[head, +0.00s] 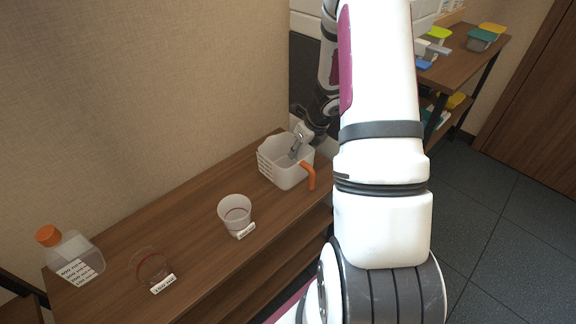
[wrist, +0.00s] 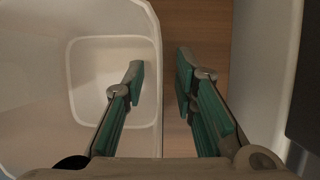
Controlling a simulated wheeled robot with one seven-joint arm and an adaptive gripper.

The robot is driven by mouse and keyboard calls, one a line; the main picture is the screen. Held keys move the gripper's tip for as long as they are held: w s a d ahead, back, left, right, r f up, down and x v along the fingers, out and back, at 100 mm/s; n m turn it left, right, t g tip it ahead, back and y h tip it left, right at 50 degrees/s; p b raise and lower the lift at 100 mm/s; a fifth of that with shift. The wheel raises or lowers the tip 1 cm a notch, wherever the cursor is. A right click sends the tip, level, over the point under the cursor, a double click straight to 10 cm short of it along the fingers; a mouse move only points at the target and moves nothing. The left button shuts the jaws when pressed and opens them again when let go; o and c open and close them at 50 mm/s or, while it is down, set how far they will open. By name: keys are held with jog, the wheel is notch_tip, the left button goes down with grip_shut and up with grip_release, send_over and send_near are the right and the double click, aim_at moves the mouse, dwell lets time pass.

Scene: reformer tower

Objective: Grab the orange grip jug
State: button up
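The jug with the orange grip (head: 285,172) is a white, open-topped container standing on the wooden shelf; its orange handle (head: 309,176) faces front right. My gripper (head: 296,150) is at the jug's back right side, pointing down. In the wrist view, my gripper (wrist: 161,72) straddles the jug's wall: the left finger is over the jug's inside and the right finger is outside, over wood. The jug (wrist: 80,45) fills the left of that view. Its wall shows between the fingers with gaps on both sides. The orange handle is not seen in the wrist view.
A white cup (head: 235,210), a clear beaker (head: 150,266) and a bottle with an orange cap (head: 72,258) stand left of the jug. A pale upright surface (wrist: 262,70) is close to the right finger. Another shelf (head: 455,65) holds several containers.

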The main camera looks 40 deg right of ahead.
jog(key=shift+f+b, duration=0.25)
jog(key=shift+b, duration=0.05)
jog(key=shift+c, duration=0.6)
grip_shut()
